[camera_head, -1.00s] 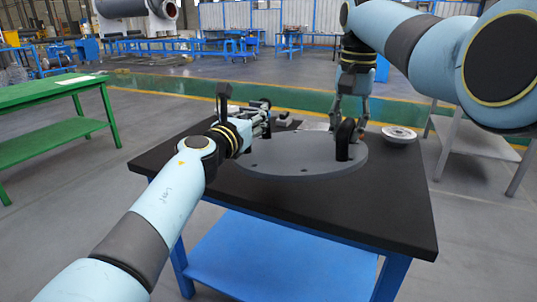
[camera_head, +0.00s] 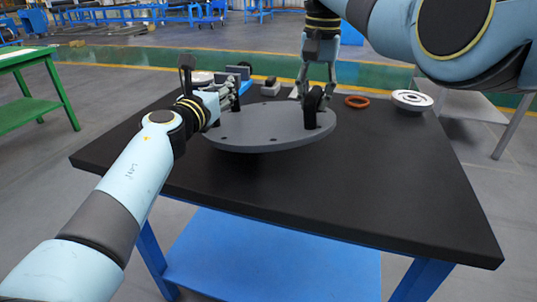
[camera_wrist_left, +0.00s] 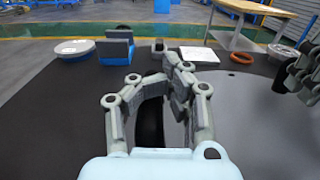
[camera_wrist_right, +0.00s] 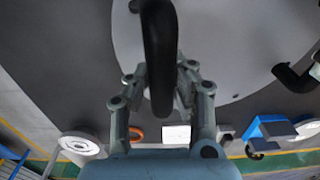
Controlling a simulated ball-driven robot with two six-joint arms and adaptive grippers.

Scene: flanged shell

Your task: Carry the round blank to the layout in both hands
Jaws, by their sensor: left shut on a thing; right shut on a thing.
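The round blank (camera_head: 262,128) is a flat grey disc with small holes and two black upright handles, over the black table. It also shows in the left wrist view (camera_wrist_left: 250,115) and the right wrist view (camera_wrist_right: 215,45). My left gripper (camera_head: 224,100) is shut on the left handle (camera_wrist_left: 150,122), which its fingers partly hide. My right gripper (camera_head: 314,92) comes down from above and is shut on the right handle (camera_wrist_right: 160,50). The blank looks about level; any gap beneath it is hard to judge. I cannot identify a layout.
At the table's back stand a white round part (camera_head: 203,77), a blue-and-grey block (camera_head: 240,74) and a small grey block (camera_head: 270,87). A white sheet (camera_wrist_left: 200,56), an orange ring (camera_head: 357,102) and a white flanged disc (camera_head: 412,99) lie there too. The table's front (camera_head: 350,200) is clear.

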